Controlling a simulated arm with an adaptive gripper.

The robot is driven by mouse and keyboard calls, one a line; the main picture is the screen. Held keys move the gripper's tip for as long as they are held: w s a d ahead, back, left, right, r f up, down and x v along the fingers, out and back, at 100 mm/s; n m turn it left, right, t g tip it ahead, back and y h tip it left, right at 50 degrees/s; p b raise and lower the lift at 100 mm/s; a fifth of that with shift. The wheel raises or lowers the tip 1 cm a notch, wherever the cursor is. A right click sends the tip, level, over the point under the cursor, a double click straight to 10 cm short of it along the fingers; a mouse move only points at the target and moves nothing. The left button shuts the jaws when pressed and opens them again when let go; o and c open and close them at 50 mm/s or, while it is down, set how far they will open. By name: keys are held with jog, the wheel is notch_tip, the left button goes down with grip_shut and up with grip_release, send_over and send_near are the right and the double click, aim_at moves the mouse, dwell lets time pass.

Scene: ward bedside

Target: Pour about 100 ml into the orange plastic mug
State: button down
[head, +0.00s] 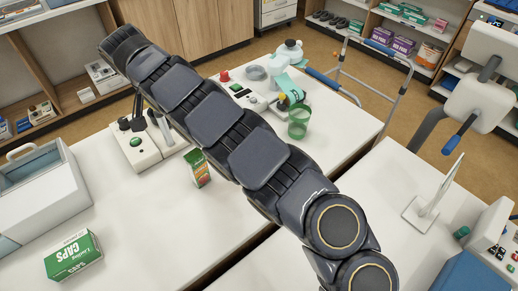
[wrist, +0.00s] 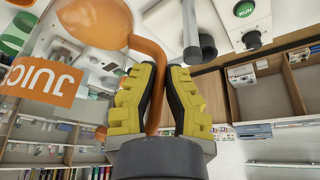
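In the wrist view my gripper (wrist: 165,72) has its yellow fingers close together, with an orange handle (wrist: 155,95) between the dark pads. The handle curves out from a rounded orange part (wrist: 95,20) at the top left. The body between the handle's ends looks see-through, so I cannot tell what it holds. An orange JUICE label (wrist: 45,80) shows at the left edge; I cannot tell whether it is on this vessel. In the head view my arm hides the gripper and the held vessel. I cannot make out a separate orange mug in either view.
A CAPS box (head: 73,255) and white bin (head: 45,205) are left.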

jog(key=shift+s+a+f+h+b, duration=0.3)
jog(key=shift+a+f+h+b, duration=0.1)
jog(key=shift+f, duration=0.2)
